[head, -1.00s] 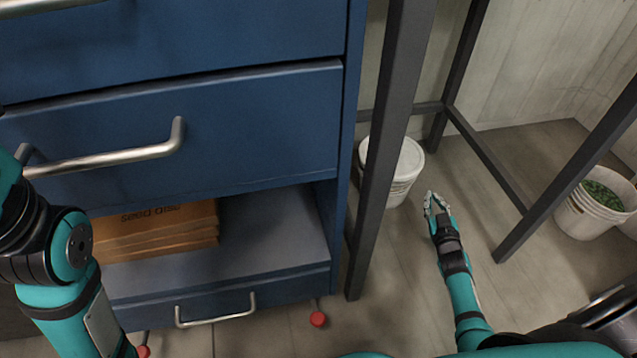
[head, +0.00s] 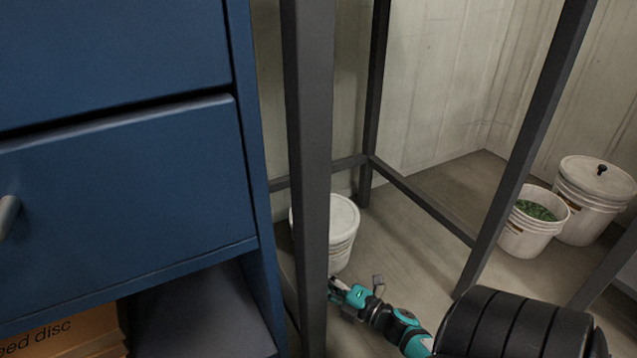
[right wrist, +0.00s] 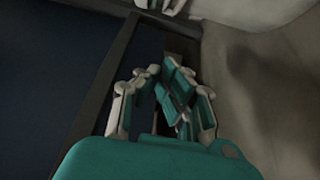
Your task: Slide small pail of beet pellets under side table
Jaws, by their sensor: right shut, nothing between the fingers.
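A white lidded pail (head: 343,232) stands upright on the floor among the dark legs of the side table (head: 312,130), beside the blue cabinet. The front leg hides its left part; no label can be read. My right gripper (head: 341,291) is low, just in front of the pail and beside the front leg; I cannot tell whether it touches either. In the right wrist view its fingers (right wrist: 170,90) are together with nothing between them. An open white pail of green contents (head: 532,225) stands at the right, beyond another table leg. My left gripper is out of view.
A larger lidded white bucket (head: 592,200) stands behind the open pail. The blue cabinet (head: 130,190) closes off the left side, with a cardboard box (head: 75,335) in its lower opening. A low crossbar (head: 425,203) joins table legs.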

